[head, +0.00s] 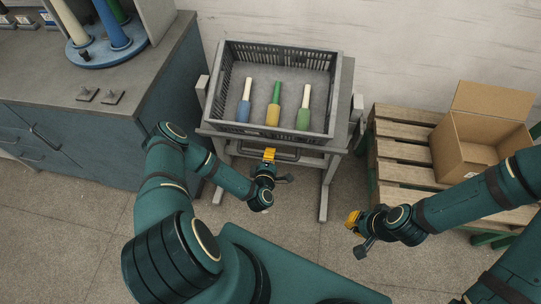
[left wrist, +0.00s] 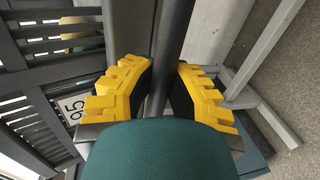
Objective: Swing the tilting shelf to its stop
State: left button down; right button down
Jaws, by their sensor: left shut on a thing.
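The tilting shelf (head: 345,97) is a grey stand with legs in the middle of the head view. It bears a grey slatted crate (head: 228,85). A dark handle bar (head: 288,156) runs along its front. My left gripper (head: 269,154) is at this bar, below the crate's front wall. In the left wrist view, the yellow fingers of my left gripper (left wrist: 163,92) are on either side of the bar (left wrist: 174,30), shut on it. My right gripper (head: 352,219) is over the floor, right of the stand and away from it; its finger gap is too small to tell.
A bench (head: 165,70) with a round holder of tubes (head: 107,52) stands left. A wooden pallet (head: 403,148) with an open cardboard box (head: 478,140) is right. The floor before the stand is clear.

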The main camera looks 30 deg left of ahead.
pick_arm(q)
jog(key=shift+s+d+f, duration=0.1)
jog(key=shift+s+f, duration=0.15)
jog(key=shift+f, duration=0.1)
jog(key=c, duration=0.9)
grip_release()
jog(key=shift+r, duration=0.1)
jog(key=v, duration=1.2)
jog(key=shift+r, duration=0.1)
